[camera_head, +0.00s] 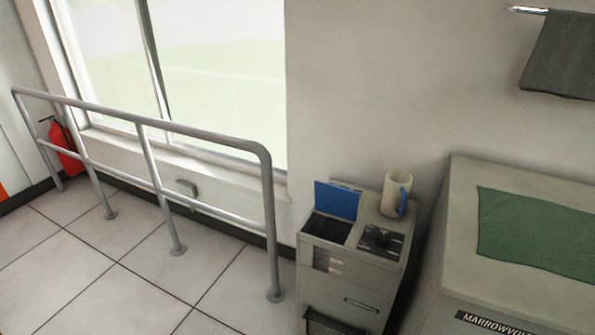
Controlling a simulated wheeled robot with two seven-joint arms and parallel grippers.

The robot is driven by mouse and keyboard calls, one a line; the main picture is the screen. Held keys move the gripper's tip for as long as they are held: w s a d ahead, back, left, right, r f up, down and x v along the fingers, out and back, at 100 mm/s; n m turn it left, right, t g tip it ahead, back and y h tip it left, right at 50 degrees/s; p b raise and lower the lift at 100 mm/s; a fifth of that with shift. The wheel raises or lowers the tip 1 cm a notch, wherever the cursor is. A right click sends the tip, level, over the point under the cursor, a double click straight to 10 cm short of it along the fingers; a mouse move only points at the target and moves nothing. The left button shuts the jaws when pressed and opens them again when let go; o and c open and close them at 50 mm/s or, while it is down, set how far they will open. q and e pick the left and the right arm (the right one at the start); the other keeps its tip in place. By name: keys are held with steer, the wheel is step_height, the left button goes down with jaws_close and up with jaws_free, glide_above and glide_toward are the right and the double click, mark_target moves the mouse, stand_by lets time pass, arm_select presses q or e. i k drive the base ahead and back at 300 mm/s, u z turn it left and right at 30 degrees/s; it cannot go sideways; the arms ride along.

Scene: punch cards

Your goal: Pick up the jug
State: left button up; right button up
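The jug (395,196) is cream-white with a blue handle (403,203) on its right front side. It stands upright on the back right of the top of a grey machine cabinet (362,275), close to the wall. Neither of my grippers is in view.
A blue flap (336,200) stands up beside an open dark slot, left of the jug. A larger grey cabinet (462,230) with a green mat (540,237) is on the right. A metal railing (150,185) runs along the window, with clear tiled floor (130,290) in front. A grey towel (562,55) hangs upper right.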

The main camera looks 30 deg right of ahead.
mark_target(399, 181)
steer(key=z, duration=0.7)
steer(key=k, duration=0.2)
steer(key=z, duration=0.6)
